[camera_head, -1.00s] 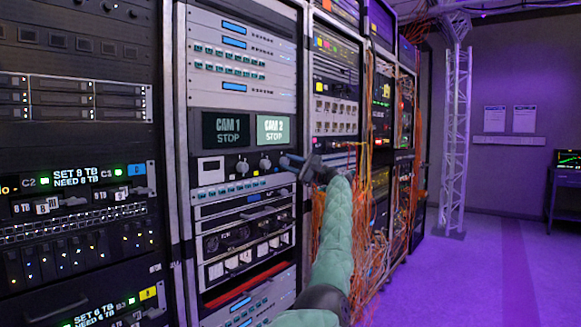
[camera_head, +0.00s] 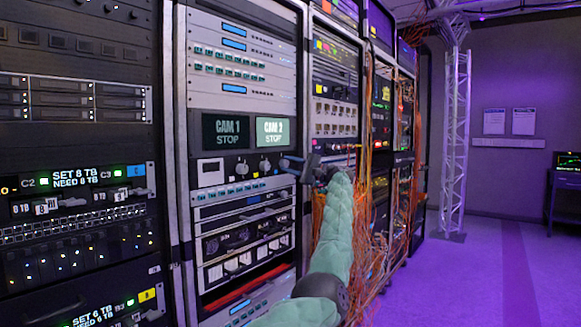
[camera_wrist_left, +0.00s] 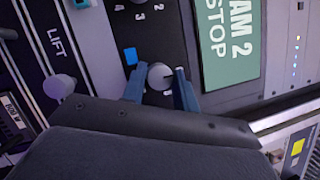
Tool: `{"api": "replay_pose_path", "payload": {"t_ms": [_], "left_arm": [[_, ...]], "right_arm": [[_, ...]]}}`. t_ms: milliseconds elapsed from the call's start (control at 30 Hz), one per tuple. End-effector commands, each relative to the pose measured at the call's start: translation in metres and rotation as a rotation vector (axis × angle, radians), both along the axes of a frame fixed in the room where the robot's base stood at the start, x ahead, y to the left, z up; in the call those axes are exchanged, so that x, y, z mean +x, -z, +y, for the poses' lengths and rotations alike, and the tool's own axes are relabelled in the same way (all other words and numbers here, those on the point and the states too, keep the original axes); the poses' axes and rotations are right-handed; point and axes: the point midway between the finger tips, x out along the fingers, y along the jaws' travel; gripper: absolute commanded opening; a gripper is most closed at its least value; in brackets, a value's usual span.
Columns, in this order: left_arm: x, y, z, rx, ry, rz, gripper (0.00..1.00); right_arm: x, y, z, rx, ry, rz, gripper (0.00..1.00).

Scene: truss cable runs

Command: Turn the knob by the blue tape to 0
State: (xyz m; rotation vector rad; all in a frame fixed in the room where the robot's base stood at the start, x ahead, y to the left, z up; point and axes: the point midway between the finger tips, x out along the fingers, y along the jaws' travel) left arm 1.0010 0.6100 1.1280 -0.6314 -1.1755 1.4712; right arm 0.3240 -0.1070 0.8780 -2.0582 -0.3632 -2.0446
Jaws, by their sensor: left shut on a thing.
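The knob (camera_wrist_left: 160,76) is a round, light-grey dial on a dark panel with a thin dark pointer line. A small blue tape patch (camera_wrist_left: 130,56) sits beside it in the left wrist view. My left gripper (camera_wrist_left: 160,88) has its two blue fingers on either side of the knob and is shut on it. White marks show around the knob, partly hidden by the fingers; I cannot read its setting. In the head view my left gripper (camera_head: 288,163) is at the panel under the CAM 2 screen (camera_head: 273,131). My right gripper is not in view.
Another knob (camera_wrist_left: 138,2) with numbers is cut off at the top of the wrist view. A pale round control (camera_wrist_left: 59,87) stands out near the LIFT label. Orange cables (camera_head: 368,215) hang right of my arm. Open floor (camera_head: 500,270) lies to the right.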

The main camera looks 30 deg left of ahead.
Motion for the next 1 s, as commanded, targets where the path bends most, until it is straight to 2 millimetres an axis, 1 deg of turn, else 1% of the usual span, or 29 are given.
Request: {"api": "replay_pose_path", "payload": {"t_ms": [100,133,200,233,533,667,767,900,1000], "left_arm": [[0.0,0.001,0.0,-0.001,-0.001,0.001,0.07],[0.0,0.001,0.0,-0.001,-0.001,0.001,0.35],[0.0,0.001,0.0,-0.001,-0.001,0.001,0.49],[0.0,0.001,0.0,-0.001,-0.001,0.001,0.51],[0.0,0.001,-0.001,0.0,0.0,0.001,0.51],[0.002,0.002,-0.007,-0.001,0.001,0.001,0.51],[0.005,0.004,-0.016,-0.001,0.0,0.002,0.51],[0.01,0.008,-0.035,0.0,0.002,0.002,0.51],[0.015,0.011,-0.05,0.0,0.002,0.002,0.51]], "right_arm": [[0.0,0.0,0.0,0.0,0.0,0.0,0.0],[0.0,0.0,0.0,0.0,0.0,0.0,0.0],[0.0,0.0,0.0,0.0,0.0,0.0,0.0],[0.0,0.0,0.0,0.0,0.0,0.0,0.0],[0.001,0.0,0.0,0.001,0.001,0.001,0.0],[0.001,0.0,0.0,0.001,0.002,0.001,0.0],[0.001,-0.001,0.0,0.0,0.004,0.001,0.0],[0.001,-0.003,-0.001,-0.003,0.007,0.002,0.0],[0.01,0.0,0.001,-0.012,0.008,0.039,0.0]]}}
